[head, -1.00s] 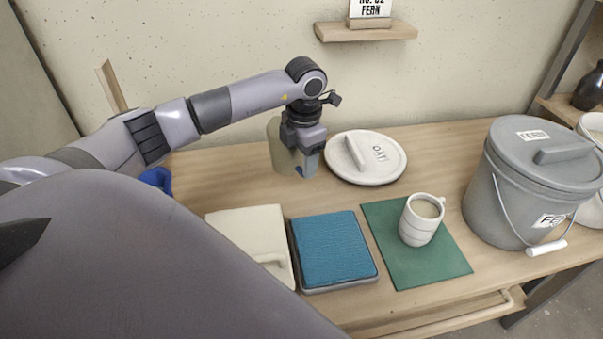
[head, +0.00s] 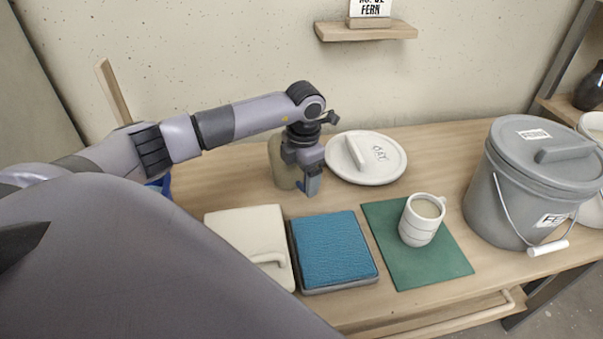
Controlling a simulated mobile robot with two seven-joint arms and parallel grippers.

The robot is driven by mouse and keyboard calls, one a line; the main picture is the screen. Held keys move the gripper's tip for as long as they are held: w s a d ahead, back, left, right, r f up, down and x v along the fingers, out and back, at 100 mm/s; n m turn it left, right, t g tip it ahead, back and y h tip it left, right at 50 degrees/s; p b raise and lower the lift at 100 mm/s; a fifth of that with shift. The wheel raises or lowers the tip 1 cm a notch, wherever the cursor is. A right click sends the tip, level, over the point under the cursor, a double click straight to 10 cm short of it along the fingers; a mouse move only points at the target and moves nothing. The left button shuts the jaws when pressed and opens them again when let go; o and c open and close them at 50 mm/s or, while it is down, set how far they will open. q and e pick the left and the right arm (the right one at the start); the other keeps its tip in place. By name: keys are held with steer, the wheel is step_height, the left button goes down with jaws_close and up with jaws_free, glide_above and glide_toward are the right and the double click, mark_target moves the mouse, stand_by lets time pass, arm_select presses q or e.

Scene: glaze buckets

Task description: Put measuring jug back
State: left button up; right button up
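A white cup-like jug (head: 421,222) with ring lines and a side handle stands upright on the green mat (head: 445,263). It holds something beige. A beige container (head: 283,172) stands at the back of the table, partly hidden behind my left gripper. I cannot tell for sure which of the two is the measuring jug. My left gripper (head: 309,190) points down in front of the beige container, well left of the white jug. Its finger gap is not clear, and I see nothing held in it. My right gripper is not in view.
A white round lid (head: 366,157) lies right of my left gripper. In front are a cream block (head: 238,228) and a blue-topped pad (head: 334,249). A lidded grey bucket (head: 515,200) stands at the right. A wall shelf (head: 364,32) hangs above. Bare table lies between lid and mat.

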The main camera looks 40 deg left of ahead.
arm_select(q)
steer(key=shift+r, duration=0.3)
steer(key=r, duration=0.4)
steer(key=r+p, duration=0.1)
steer(key=r, duration=0.6)
steer(key=shift+s+d+r, duration=0.15)
steer(key=shift+d+r, duration=0.2)
